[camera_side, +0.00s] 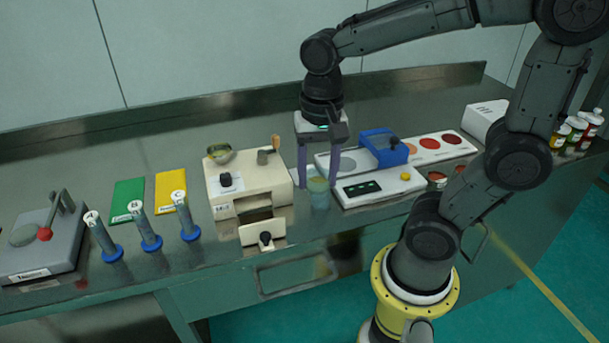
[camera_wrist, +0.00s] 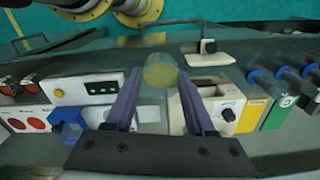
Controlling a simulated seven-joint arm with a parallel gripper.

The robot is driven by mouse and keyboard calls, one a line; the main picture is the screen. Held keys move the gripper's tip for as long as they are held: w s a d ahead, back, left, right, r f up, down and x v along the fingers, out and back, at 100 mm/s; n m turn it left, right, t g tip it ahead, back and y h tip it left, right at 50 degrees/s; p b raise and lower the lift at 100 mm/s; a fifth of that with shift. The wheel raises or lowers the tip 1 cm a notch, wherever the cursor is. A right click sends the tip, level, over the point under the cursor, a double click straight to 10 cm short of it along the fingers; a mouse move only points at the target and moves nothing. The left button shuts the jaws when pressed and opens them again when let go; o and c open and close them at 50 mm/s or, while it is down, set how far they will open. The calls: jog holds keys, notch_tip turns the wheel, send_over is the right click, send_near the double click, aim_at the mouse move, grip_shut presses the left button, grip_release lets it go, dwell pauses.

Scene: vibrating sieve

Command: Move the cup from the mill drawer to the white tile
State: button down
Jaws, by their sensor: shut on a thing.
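The cup (camera_side: 319,199) is a clear, bluish beaker with yellowish material inside. My gripper (camera_side: 318,183) is shut on it, with one finger on each side. In the wrist view the cup (camera_wrist: 160,71) sits between the fingertips. The cream mill (camera_side: 225,190) stands just left of the cup, and its drawer (camera_side: 263,237) is pulled out at the front, with a dark knob. A pale patch (camera_side: 299,176), perhaps the white tile, lies behind the cup and is partly hidden by my fingers. Whether the cup touches the bench is unclear.
Right of the cup is a white device with a green display (camera_side: 361,188), with a blue box (camera_side: 383,148) behind it. Blue-footed tubes (camera_side: 148,232), green (camera_side: 127,198) and yellow (camera_side: 171,191) cards and a grey machine (camera_side: 40,243) are to the left. The bench's front edge is close.

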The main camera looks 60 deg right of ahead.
jog(key=d+m, duration=0.2)
jog(key=d, duration=1)
jog(key=shift+m, duration=0.3)
jog(key=w+d+f, duration=0.2)
jog(key=w+f, duration=0.1)
jog(key=w+d+f, duration=0.2)
jog(key=w+f, duration=0.2)
jog(key=w+d+f, duration=0.2)
jog(key=w+f, duration=0.1)
jog(key=w, duration=0.1)
jog(key=shift+w+d+f, duration=0.15)
jog(key=shift+w+d, duration=0.1)
jog(key=shift+d, duration=0.1)
jog(key=shift+w+d+f, duration=0.1)
jog(key=shift+w+f, duration=0.05)
jog(key=shift+f, duration=1.55)
jog(key=shift+f, duration=0.1)
jog(key=c, duration=0.5)
grip_release()
